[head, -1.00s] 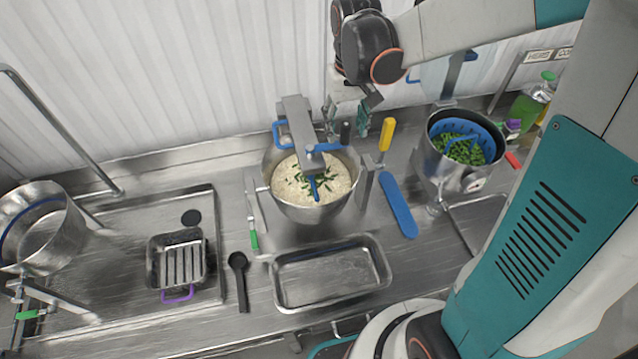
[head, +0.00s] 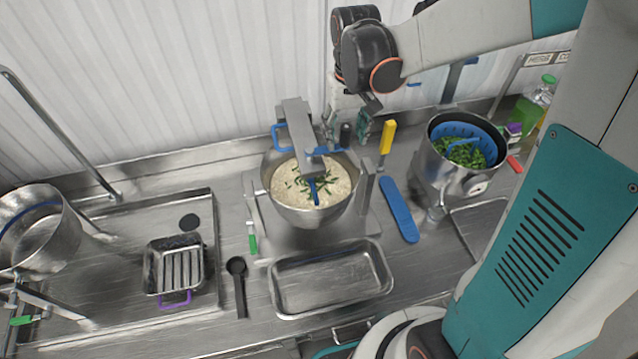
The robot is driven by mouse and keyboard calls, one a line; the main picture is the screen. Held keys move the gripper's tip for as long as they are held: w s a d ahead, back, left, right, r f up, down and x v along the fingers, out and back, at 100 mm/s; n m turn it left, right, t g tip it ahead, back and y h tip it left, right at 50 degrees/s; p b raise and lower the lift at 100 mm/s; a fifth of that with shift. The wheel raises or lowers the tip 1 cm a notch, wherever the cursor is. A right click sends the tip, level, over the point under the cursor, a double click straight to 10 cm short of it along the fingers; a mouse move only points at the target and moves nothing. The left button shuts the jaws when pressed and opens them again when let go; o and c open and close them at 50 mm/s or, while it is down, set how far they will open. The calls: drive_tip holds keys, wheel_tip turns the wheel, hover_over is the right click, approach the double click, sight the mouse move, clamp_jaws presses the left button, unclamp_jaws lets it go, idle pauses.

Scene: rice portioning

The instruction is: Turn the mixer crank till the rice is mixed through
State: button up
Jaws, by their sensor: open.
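The mixer bowl (head: 318,217) is steel and stands at the middle of the counter. White rice (head: 335,187) lies in it, with green bits gathered on top near the middle rather than spread through. A grey mixer arm (head: 299,128) crosses over the bowl, with a blue paddle (head: 314,190) reaching into the rice. The crank shows as a blue bar with a dark upright knob (head: 345,133) behind the bowl's right side. My gripper (head: 362,125) is open, pointing down just right of the knob. I cannot tell whether it touches the knob.
An empty steel tray (head: 330,309) lies in front of the bowl. A pot (head: 440,185) with a blue strainer of greens stands right. A black spoon (head: 238,285) lies left.

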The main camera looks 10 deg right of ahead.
drive_tip(key=shift+f+b, duration=0.55)
drive_tip(key=shift+f, duration=0.15)
drive_tip(key=shift+r, duration=0.25)
drive_tip(key=shift+r+p, duration=0.3)
drive_tip(key=c, duration=1.1)
